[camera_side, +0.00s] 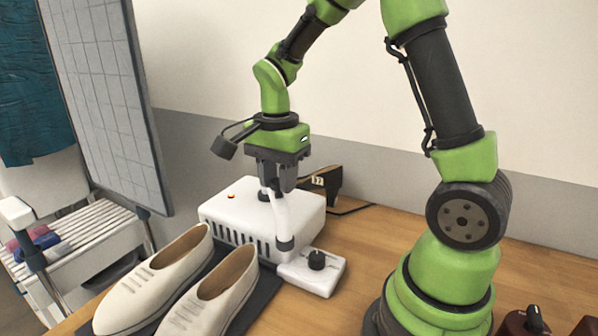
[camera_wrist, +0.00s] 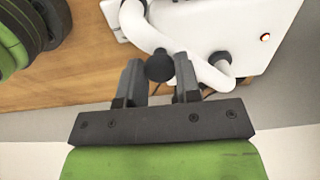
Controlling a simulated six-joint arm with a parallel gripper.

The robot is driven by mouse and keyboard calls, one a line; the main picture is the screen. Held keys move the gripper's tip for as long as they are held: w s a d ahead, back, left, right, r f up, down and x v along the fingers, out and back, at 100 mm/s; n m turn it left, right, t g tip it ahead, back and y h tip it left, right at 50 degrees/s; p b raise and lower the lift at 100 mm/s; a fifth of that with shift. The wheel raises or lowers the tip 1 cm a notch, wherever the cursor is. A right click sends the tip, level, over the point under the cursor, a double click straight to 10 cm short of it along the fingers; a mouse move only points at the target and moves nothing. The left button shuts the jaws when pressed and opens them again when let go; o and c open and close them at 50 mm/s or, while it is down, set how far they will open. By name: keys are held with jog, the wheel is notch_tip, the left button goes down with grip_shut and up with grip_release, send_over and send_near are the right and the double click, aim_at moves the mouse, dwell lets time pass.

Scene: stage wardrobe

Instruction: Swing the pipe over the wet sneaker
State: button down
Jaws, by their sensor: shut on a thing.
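A white bent pipe (camera_side: 280,213) rises from the white dryer box (camera_side: 222,208), and its dark-ended mouth hangs down in front of the box, right of the shoes. My gripper (camera_side: 277,188) is over the box, fingers pointing down, shut on the pipe's black ball knob. In the wrist view the knob (camera_wrist: 159,67) sits between my fingertips, beside the white pipe (camera_wrist: 142,27). Two cream sneakers, a left one (camera_side: 150,283) and a right one (camera_side: 213,293), lie side by side. The right one looks slightly darker; I cannot tell for certain which is wet.
The sneakers lie on a dark mat (camera_side: 262,292). A white block with a black dial (camera_side: 316,260) stands at the box's front right. A dark object with a label (camera_side: 328,181) and a cable are behind. A grey panel (camera_side: 100,90) and white rack (camera_side: 85,236) stand left.

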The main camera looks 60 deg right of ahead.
jog(key=w+a+m, duration=0.3)
jog(key=w+m, duration=0.2)
jog(key=shift+a, duration=0.15)
jog(key=shift+w, duration=0.15)
dwell(0.4)
jog(key=c, duration=0.8)
grip_release()
notch_tip(320, 180, up, 10)
